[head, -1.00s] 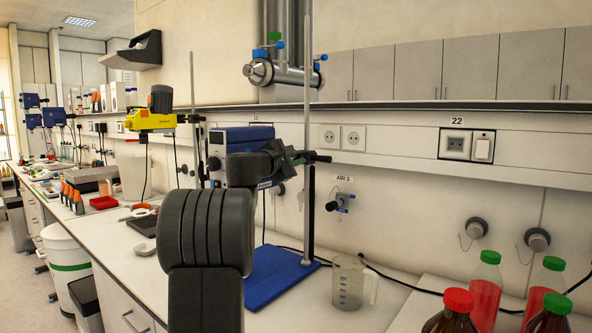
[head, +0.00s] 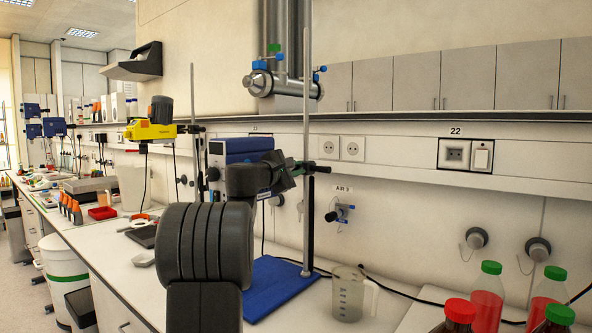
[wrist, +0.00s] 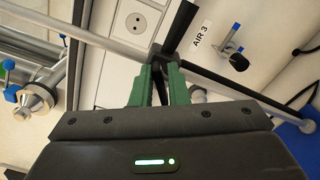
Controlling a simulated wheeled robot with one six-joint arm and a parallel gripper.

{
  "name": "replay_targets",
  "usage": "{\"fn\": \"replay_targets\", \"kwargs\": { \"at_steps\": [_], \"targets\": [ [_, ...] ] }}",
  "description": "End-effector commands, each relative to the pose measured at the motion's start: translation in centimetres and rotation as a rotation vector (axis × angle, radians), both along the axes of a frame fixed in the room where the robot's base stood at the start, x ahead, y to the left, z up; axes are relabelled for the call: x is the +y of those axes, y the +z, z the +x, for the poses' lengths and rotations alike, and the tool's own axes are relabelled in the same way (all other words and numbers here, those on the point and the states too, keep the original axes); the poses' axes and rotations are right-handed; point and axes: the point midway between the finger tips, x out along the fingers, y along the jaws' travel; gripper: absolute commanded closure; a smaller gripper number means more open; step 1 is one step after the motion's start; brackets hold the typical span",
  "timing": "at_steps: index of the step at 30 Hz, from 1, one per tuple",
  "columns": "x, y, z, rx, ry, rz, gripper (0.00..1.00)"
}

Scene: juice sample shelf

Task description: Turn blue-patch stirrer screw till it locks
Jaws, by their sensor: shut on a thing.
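My gripper (head: 300,168) reaches to the upright stand rod (head: 307,90) in the head view. In the wrist view its green fingers (wrist: 158,65) are shut on a dark clamp screw (wrist: 159,50) at the rod. The fingers hide most of the screw, and I see no blue patch on it. The blue stirrer (head: 238,150) sits behind my arm, partly hidden. The stand's blue base plate (head: 275,285) lies on the bench, and the rod (wrist: 225,86) runs slantwise across the wrist view.
A clear beaker (head: 349,293) stands just right of the base plate. Red-filled bottles (head: 486,290) stand at the front right. An air valve (head: 340,213) is on the wall behind. A yellow stirrer (head: 150,131) stands further left.

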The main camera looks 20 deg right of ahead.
Motion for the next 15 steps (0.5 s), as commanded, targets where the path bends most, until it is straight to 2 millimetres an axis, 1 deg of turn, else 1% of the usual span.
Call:
{"fn": "replay_targets", "kwargs": {
  "at_steps": [10,11,12,14,15],
  "targets": [
    [0.06,-0.09,0.08,0.001,0.002,0.000,1.00],
    [0.06,-0.09,0.08,0.001,0.002,0.000,0.84],
    [0.06,-0.09,0.08,0.001,0.002,0.000,0.76],
    [0.05,-0.08,0.07,0.001,0.002,0.000,0.65],
    [0.05,-0.07,0.06,0.001,0.002,0.000,0.65]
  ]
}}
